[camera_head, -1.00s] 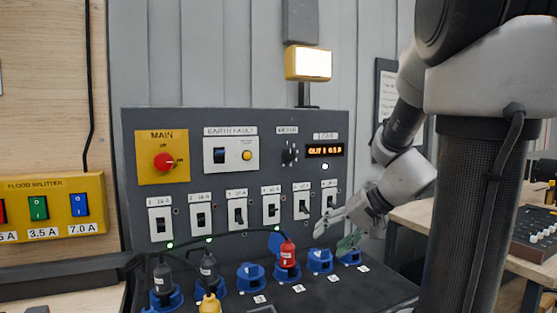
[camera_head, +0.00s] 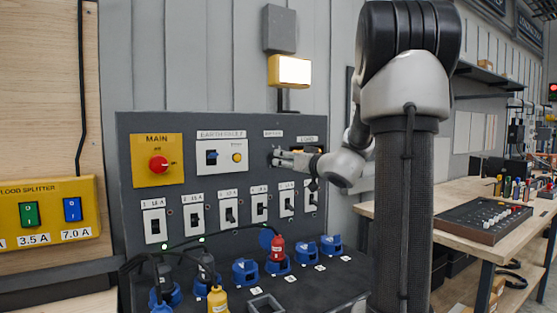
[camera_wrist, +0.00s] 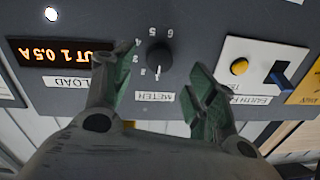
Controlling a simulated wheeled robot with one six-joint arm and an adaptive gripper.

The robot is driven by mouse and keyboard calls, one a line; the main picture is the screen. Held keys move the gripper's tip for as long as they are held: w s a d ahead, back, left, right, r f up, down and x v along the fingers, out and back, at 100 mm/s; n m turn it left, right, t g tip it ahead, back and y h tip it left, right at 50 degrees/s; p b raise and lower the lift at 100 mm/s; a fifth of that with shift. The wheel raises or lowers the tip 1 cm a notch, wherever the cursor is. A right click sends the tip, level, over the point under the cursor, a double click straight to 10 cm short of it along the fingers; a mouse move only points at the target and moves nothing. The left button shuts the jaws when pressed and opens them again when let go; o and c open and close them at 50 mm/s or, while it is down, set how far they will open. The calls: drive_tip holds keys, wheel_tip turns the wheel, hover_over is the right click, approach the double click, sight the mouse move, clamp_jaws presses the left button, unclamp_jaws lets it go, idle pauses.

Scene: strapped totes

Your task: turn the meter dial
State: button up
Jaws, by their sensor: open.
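The meter dial (camera_wrist: 158,57) is a black round knob on the grey panel, seen upside down in the wrist view. Printed numbers ring it and a METER label (camera_wrist: 155,97) is beside it. My gripper (camera_wrist: 157,66) is open, with one green-padded finger on each side of the dial. Gaps show between the fingers and the dial in that view; how far the tips are from the panel I cannot tell. In the head view my gripper (camera_head: 284,158) is at the panel's upper right and largely hides the dial.
The LOAD display (camera_wrist: 60,54) reads "OUT 1 0.5 A", partly covered by a finger. The earth fault plate (camera_wrist: 258,72) is on the dial's other side. Below are breaker switches (camera_head: 231,211), blue sockets (camera_head: 246,272) and a red plug (camera_head: 277,248). A workbench (camera_head: 470,215) stands right.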

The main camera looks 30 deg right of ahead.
sight(277, 158)
drive_tip(key=w, duration=0.5)
drive_tip(key=shift+w+a, duration=0.15)
drive_tip(key=shift+a, duration=0.1)
drive_tip(key=shift+c, duration=0.2)
drive_tip(key=c, duration=1)
